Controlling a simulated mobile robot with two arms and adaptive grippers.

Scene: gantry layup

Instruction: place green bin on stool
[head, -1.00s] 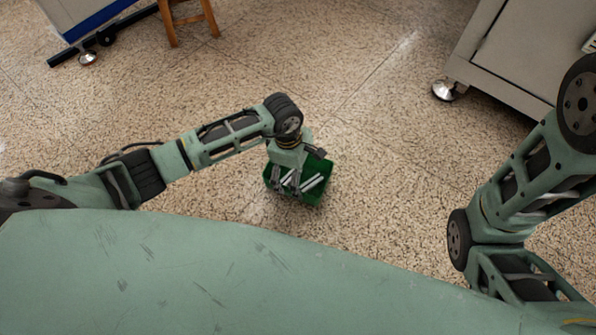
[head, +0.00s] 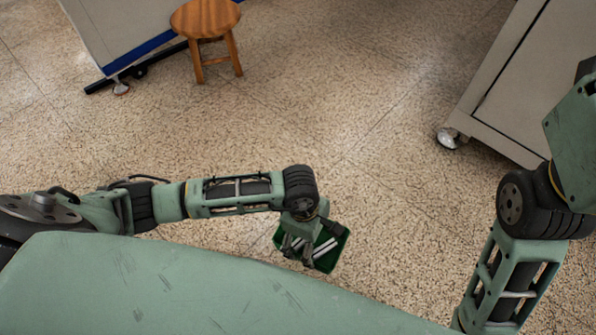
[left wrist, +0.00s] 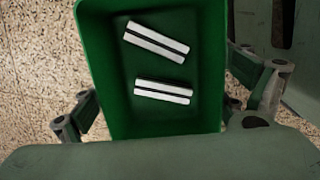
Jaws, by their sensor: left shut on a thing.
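The green bin (head: 334,259) hangs from my left gripper (head: 300,243), low in the middle of the head view, with the speckled floor around it. Two white bars with dark stripes lie inside the bin. In the left wrist view the bin (left wrist: 115,100) fills the middle, and the fingers of my left gripper show on both sides of it. The gripper is shut on the bin. The wooden stool (head: 205,18) stands at the upper left of the head view, well apart from the bin, and its round seat is empty. My right gripper is out of view.
A white panel unit with a blue edge (head: 160,42) and a dark wheeled foot stands beside and behind the stool. A grey cabinet (head: 530,75) on casters stands at the upper right. The floor (head: 350,110) between them is clear.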

